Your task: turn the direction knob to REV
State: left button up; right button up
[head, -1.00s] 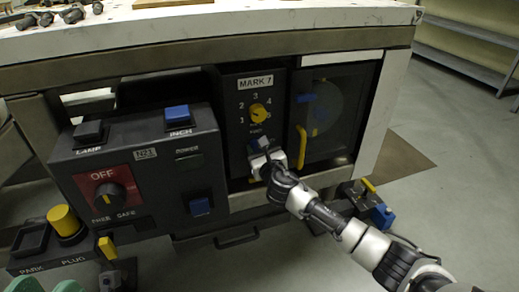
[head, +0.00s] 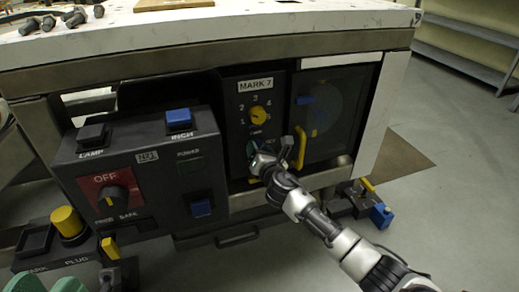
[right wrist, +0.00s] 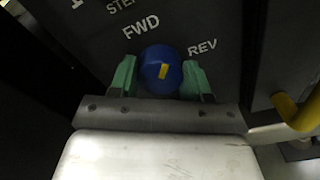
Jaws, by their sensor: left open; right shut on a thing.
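The direction knob (right wrist: 160,66) is round and blue with a yellow pointer mark. In the right wrist view the FWD label (right wrist: 141,27) is above and left of it, the REV label (right wrist: 203,47) above and right. The mark tilts slightly right of straight up, seemingly between the two labels. My right gripper (right wrist: 160,79) is shut on the knob, a green fingertip on each side. In the head view this gripper (head: 258,152) is at the lower MARK 7 panel and mostly hides the knob. My left gripper (head: 45,286) shows only green fingertips, apart, at the bottom left edge.
A yellow selector (head: 258,115) with numbers is above the direction knob. A yellow handle (head: 300,148) on the dark windowed door (head: 325,105) is close right of my right gripper. A control box (head: 140,175) with an OFF switch juts out at left.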

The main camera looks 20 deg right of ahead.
jog(key=m, duration=0.6)
jog(key=m+p, duration=0.1)
jog(key=m, duration=0.3)
jog(key=shift+m, duration=0.3)
dwell(0.4)
jog(key=o, duration=0.9)
jog(key=shift+o, duration=0.2)
jog(key=shift+s, duration=0.1)
